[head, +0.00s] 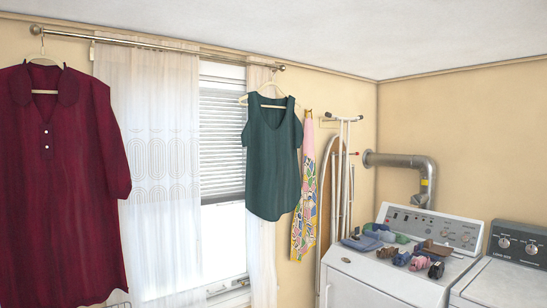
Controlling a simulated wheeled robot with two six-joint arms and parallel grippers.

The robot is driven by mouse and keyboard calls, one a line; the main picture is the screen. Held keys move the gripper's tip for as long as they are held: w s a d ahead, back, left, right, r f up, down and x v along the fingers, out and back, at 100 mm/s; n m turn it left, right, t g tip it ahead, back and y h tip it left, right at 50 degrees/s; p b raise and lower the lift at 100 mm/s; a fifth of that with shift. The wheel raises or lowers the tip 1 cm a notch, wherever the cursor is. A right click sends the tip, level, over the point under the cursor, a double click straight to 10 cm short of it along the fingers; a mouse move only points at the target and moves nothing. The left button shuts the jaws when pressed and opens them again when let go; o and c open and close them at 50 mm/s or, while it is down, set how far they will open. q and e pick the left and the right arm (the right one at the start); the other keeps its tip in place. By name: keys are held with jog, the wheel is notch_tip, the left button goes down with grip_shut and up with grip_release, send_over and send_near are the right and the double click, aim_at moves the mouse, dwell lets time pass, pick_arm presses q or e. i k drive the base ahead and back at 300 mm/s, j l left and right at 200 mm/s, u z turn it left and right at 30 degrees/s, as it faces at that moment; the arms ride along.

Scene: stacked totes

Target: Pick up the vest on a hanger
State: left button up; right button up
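A dark green sleeveless vest (272,160) hangs on a light-coloured hanger (270,104) in the head view, right of the picture's middle line's left side. The hanger hangs by its hook near the right end of a metal rod (150,45). The vest hangs freely in front of the right white curtain and part of the window. Neither of my grippers shows in this view.
A dark red shirt (60,180) hangs at the rod's left end. A washer (385,285) with several small items on top and another machine (510,280) are at right.

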aim_at(272, 134)
jog(key=i+l+u, duration=0.1)
jog(key=u, duration=0.3)
jog(key=i+l+u, duration=0.2)
jog(key=u, duration=0.15)
jog(key=i+l+u, duration=0.1)
jog(key=i+l, duration=0.4)
jog(key=l, duration=0.2)
jog(key=i+l+u, duration=0.15)
jog(key=i+l, duration=0.35)
jog(key=l, duration=0.2)
jog(key=i+l+u, duration=0.15)
jog(key=l, duration=0.25)
jog(key=i+l, duration=0.3)
jog(key=l+u, duration=0.05)
jog(key=l, duration=0.05)
